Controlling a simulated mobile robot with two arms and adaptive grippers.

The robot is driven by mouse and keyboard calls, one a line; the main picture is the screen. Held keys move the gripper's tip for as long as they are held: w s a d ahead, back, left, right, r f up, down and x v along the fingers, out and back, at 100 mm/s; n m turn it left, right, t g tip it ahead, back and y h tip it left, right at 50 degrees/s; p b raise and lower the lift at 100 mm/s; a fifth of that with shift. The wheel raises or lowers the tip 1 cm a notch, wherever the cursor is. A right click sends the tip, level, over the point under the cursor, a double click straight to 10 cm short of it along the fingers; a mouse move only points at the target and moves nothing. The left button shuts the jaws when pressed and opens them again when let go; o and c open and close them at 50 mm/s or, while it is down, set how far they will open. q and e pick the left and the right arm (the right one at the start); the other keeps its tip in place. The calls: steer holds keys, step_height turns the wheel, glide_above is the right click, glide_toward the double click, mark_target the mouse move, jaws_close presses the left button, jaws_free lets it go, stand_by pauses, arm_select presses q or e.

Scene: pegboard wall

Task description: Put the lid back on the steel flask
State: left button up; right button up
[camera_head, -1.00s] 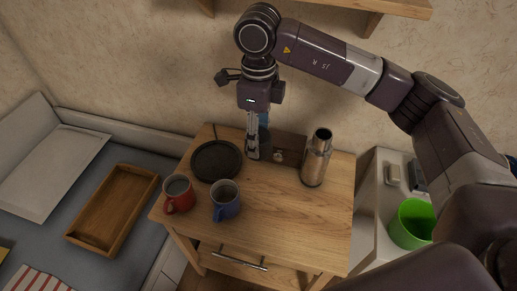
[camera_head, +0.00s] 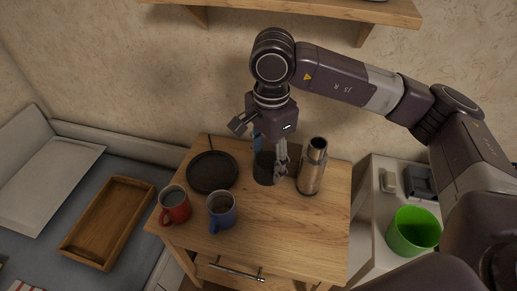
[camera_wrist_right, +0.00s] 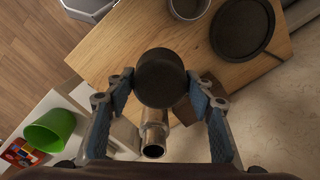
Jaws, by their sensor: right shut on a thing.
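The steel flask (camera_head: 312,172) stands upright near the right side of the wooden table, its mouth open at the top. It also shows in the wrist view (camera_wrist_right: 154,140), just below the lid in the picture. My right gripper (camera_head: 280,172) is just left of the flask in the head view. In the wrist view its two fingers (camera_wrist_right: 160,85) are on either side of a round black lid (camera_wrist_right: 160,76), and it is shut on it. The lid shows as a dark cylinder in the head view (camera_head: 265,167), partly hidden by the fingers. My left gripper is not in view.
A black plate (camera_head: 212,172), a red mug (camera_head: 175,208) and a blue mug (camera_head: 221,212) stand on the table (camera_head: 270,225). A brown block (camera_head: 295,152) is behind my fingers. A green bucket (camera_head: 413,232) stands on the white cabinet at right. The table's front right is clear.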

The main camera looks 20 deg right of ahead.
steer(key=s+d+f+n, duration=0.1)
steer(key=s+d+n, duration=0.1)
steer(key=s+n, duration=0.7)
steer(key=shift+d+f+n, duration=0.2)
steer(key=shift+f+n, duration=0.1)
steer(key=shift+n, duration=2.6)
